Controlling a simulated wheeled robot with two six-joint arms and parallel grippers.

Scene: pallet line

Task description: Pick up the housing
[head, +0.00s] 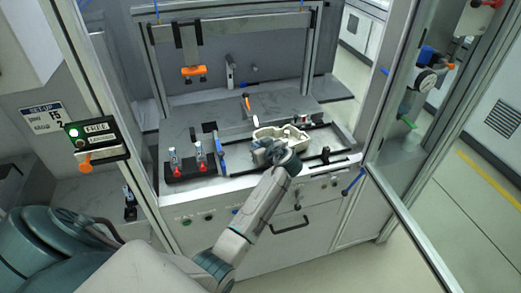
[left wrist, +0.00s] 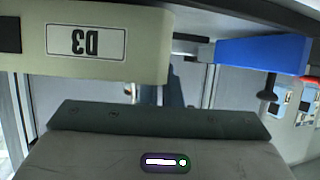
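The housing (head: 290,132) is a beige, open-topped, irregular part. It sits on the worktop inside the station, towards the front. My left gripper (head: 262,152) is at the housing's near left side, low and very close to it; I cannot tell whether they touch. My right gripper is not in view.
A black holder (head: 190,172) with red-based pieces stands left of the housing. A blue bar (left wrist: 262,54) shows right of the housing in the left wrist view. An orange-ended tool (head: 193,72) hangs above the worktop. An open glazed door (head: 400,150) stands at the right.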

